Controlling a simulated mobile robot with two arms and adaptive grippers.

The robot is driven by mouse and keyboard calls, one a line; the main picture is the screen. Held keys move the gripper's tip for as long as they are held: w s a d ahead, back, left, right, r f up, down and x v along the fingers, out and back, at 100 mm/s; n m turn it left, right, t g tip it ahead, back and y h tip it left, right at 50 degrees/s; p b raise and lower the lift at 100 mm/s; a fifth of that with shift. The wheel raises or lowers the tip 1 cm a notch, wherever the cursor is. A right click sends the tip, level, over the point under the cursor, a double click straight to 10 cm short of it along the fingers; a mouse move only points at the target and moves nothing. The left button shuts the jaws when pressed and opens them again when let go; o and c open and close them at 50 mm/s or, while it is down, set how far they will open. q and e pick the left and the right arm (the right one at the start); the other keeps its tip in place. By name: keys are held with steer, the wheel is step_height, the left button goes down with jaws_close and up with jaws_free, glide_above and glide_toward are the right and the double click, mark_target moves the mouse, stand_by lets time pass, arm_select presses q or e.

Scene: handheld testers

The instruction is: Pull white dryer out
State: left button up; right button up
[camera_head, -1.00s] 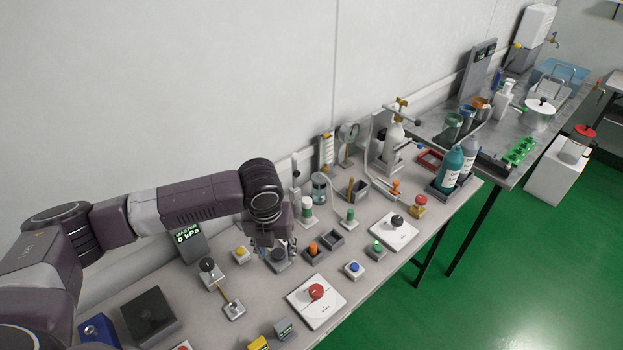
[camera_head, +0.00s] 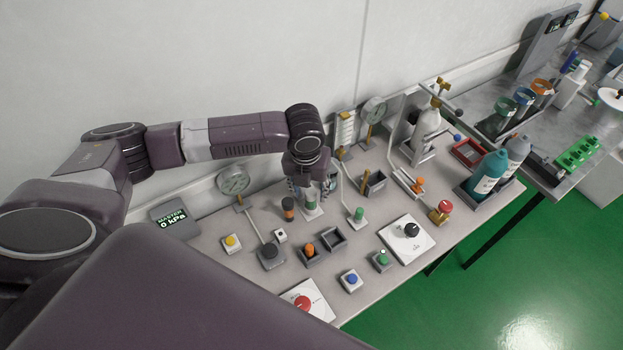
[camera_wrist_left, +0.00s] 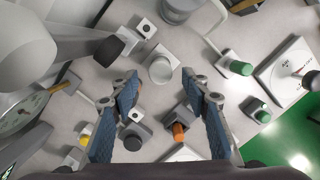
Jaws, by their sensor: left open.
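A white upright cylinder (camera_wrist_left: 161,69) on a pale base, which I take to be the white dryer, stands between and just beyond my left fingertips in the wrist view. In the head view the dryer (camera_head: 311,208) shows a pale base and greenish band under the gripper, its top mostly hidden. My left gripper (camera_head: 312,190) points down over it, open, with both blue-grey fingers (camera_wrist_left: 160,78) apart on either side. I cannot tell how deep the fingers reach. My right gripper is not in view.
A dark cylinder with an orange band (camera_head: 288,208) stands close left of the gripper. A glass jar (camera_head: 331,182) and a gauge (camera_head: 374,110) are behind and right.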

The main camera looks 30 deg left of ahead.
mark_target(311, 201)
arm_select(q)
steer(key=f, duration=0.2)
steer(key=shift+w+f, duration=0.35)
steer(key=shift+w+a+f, duration=0.1)
steer(key=shift+w+f, duration=0.05)
steer(key=shift+f, duration=0.6)
steer(key=shift+c, duration=0.5)
steer(key=c, duration=1)
steer(key=o, duration=0.4)
jaws_close()
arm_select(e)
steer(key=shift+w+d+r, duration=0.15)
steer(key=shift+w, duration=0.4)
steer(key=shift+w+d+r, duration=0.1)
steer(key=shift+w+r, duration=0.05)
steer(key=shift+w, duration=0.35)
